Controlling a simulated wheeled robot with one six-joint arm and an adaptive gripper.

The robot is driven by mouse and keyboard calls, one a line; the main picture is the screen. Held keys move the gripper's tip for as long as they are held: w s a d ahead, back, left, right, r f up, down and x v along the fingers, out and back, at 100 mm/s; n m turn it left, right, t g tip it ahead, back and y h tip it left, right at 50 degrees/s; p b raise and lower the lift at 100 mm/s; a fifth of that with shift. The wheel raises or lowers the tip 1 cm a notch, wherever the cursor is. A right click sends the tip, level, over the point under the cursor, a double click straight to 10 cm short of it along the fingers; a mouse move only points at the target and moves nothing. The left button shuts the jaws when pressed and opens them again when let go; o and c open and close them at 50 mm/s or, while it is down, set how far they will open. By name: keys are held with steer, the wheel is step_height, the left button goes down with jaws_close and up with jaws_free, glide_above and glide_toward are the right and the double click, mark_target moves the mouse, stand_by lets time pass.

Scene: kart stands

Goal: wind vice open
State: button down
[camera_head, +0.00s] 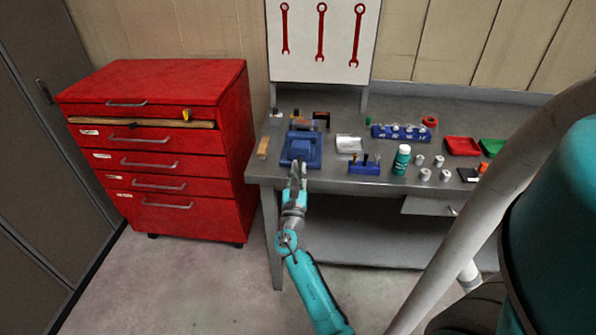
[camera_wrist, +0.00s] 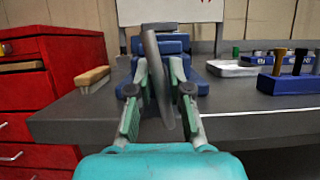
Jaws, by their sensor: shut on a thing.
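The blue vice (camera_head: 301,148) stands at the front left of the grey workbench. In the wrist view, its blue body (camera_wrist: 172,47) is straight ahead, partly hidden by a grey bar, the vice handle (camera_wrist: 150,45). The handle stands slightly tilted from upright, its upper end leaning left. My gripper (camera_head: 298,168) is at the front of the vice, at the bench edge. In the wrist view, my gripper (camera_wrist: 160,72) has a finger on either side of the handle and is shut on it. The vice jaws are too small and covered to tell their gap.
A wooden-backed brush (camera_wrist: 93,77) lies left of the vice on the workbench (camera_head: 330,180). To the right are a silvery tray (camera_head: 349,144), a blue tool holder (camera_head: 364,168) and a green bottle (camera_head: 401,160). A red drawer cabinet (camera_head: 165,150) stands left of the bench.

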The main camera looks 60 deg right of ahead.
steer(key=shift+m, duration=0.3)
steer(key=m+g, duration=0.2)
steer(key=m, duration=0.1)
steer(key=m+g, duration=0.1)
steer(key=m, duration=0.3)
steer(key=shift+g+h, duration=0.4)
steer(key=m+g, duration=0.1)
steer(key=m, duration=0.2)
steer(key=m+g, duration=0.1)
steer(key=m, duration=0.2)
steer(key=shift+g+y, duration=0.4)
steer(key=m+g+y, duration=0.1)
steer(key=m, duration=0.5)
steer(key=shift+g+y, duration=0.4)
steer(key=m+y, duration=0.1)
steer(key=m, duration=0.3)
steer(key=shift+y, duration=0.4)
steer(key=shift+m, duration=0.4)
steer(key=c, duration=1.1)
jaws_free()
